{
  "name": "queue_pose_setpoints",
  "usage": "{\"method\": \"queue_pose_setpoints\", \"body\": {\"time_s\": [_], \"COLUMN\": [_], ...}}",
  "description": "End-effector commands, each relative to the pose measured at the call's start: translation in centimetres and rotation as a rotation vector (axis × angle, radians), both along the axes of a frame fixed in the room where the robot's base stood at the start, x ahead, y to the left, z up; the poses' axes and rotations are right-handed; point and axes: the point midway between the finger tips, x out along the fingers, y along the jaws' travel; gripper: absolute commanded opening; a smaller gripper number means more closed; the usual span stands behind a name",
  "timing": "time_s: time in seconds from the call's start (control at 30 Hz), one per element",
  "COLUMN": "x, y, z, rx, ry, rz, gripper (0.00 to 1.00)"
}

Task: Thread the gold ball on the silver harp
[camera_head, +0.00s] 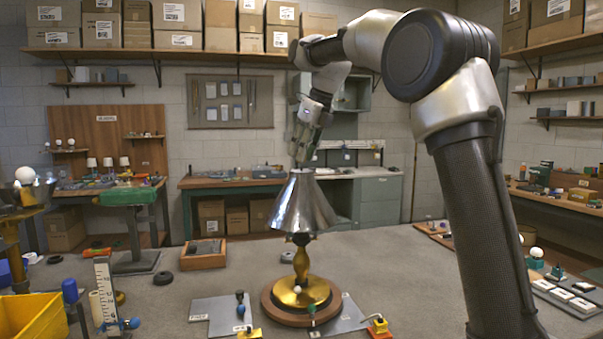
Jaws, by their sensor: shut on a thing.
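My gripper (299,158) points down, shut, with its fingertips right at the narrow top of the silver cone-shaped lampshade (300,208). The gold ball is too small or too hidden by the fingers to make out; no loose one shows elsewhere. The shade sits upright over the lamp's gold stem (301,258), which rises from a gold dome (302,290) on a round wooden base (276,312). The silver harp is hidden by the shade and fingers. I cannot tell whether the fingertips touch the shade.
Grey plates (217,313) lie beside the lamp base, with small clamps in front. A wooden tray (203,256) stands behind left. A yellow bin (28,318) and a white measuring scale (104,290) are at front left. Open table lies right of the lamp.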

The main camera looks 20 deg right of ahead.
Motion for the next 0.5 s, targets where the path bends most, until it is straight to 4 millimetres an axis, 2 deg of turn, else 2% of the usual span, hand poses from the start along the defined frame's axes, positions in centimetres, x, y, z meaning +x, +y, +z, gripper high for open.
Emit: {"method": "queue_pose_setpoints", "body": {"time_s": [0.5], "x": [-0.02], "y": [0.0], "z": [-0.61], "rx": [-0.001], "ry": [0.001], "rz": [0.0], "gripper": [0.08]}}
